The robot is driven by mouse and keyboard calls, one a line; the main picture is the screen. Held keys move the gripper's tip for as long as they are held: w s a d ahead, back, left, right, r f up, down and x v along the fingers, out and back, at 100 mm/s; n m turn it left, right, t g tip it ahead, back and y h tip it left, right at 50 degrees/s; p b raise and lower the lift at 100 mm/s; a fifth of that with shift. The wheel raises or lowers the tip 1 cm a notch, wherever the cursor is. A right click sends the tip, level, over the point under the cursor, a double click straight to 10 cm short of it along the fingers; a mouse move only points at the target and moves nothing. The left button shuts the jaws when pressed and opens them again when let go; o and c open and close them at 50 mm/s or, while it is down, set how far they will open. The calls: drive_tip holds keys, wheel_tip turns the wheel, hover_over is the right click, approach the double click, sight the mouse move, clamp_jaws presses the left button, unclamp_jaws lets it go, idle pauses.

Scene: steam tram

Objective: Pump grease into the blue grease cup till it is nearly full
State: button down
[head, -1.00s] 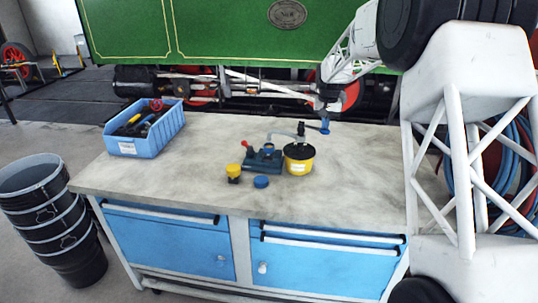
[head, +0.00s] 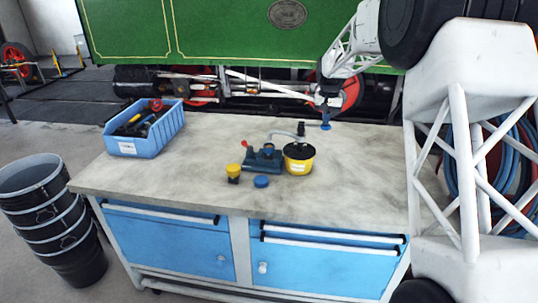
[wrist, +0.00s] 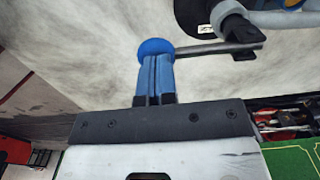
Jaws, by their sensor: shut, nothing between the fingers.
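The grease pump is a yellow pot (head: 299,165) with a black lid, towards the right of the bench. Its lever ends in a blue ball knob (head: 326,126), which also shows in the wrist view (wrist: 155,47). My gripper (wrist: 155,62) is shut and empty, its blue fingertips right at the knob; I cannot tell whether they touch it. A hose runs from the pump to a dark teal holder (head: 262,162) with a red-knobbed handle. A blue part, seemingly the blue grease cup (head: 267,149), sits in the holder; its fill level cannot be made out.
A yellow-topped cup (head: 233,173) and a low blue disc, perhaps a cap (head: 261,181), stand in front of the holder. A blue tool bin (head: 140,140) is at the bench's left. The bench (head: 200,155) is otherwise clear. Black buckets stand left on the floor.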

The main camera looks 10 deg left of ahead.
drive_tip(key=shift+r, duration=2.35)
wheel_tip(320, 180, up, 7)
drive_tip(key=shift+f, duration=0.15)
drive_tip(key=shift+f, duration=0.15)
drive_tip(key=shift+f, duration=3.2)
